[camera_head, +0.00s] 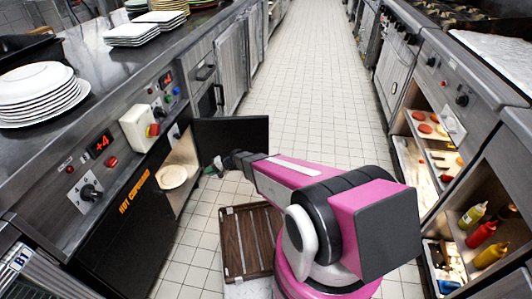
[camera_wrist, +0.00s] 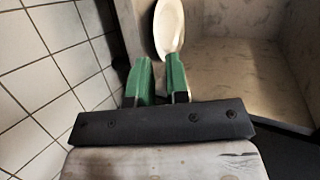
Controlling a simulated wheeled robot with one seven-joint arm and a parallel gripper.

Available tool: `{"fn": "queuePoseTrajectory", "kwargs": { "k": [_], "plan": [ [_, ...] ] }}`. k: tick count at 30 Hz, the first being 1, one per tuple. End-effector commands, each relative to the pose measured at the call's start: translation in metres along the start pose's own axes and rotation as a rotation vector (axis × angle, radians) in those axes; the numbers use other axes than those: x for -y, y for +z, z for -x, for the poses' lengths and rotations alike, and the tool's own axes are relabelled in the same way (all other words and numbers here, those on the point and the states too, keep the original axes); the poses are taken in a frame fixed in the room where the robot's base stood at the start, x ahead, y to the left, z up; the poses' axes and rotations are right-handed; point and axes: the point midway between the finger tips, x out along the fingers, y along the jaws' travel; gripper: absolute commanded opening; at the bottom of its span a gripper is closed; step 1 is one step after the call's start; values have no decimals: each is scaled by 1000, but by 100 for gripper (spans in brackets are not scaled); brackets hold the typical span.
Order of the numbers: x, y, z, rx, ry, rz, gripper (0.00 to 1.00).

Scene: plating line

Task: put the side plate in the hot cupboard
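The side plate (camera_head: 172,177) is cream-white and sits just inside the open hot cupboard (camera_head: 112,235), in the lit interior. In the wrist view the plate (camera_wrist: 168,25) is a narrow, slanted oval just beyond the fingertips, partly cut off by the top edge. My gripper (camera_head: 211,169) is at the cupboard opening, to the right of the plate with a small gap in the head view. In the wrist view its green fingers (camera_wrist: 161,75) stand slightly apart with a dark gap between them. The right finger overlaps the plate's near end, so contact is unclear.
The cupboard's dark door (camera_head: 232,138) stands open behind my gripper. A brown slatted crate (camera_head: 246,245) is on the floor beside my base. Plate stacks (camera_head: 40,92) stand on the left counter. Sauce bottles (camera_head: 481,234) are on the right shelves. The tiled aisle ahead is clear.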

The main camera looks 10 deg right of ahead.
Motion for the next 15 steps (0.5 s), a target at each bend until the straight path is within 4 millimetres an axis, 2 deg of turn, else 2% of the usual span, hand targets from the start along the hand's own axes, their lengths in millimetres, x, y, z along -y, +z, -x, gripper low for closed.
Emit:
{"fn": "queuePoseTrajectory", "kwargs": {
  "k": [1,5,6,8,15],
  "plan": [
    [16,20,28,14,54,22,16],
    [38,51,92,47,234,73,16],
    [44,62,114,55,298,87,16],
    [52,79,147,61,395,105,16],
    [74,145,282,32,799,142,16]
  ]
}}
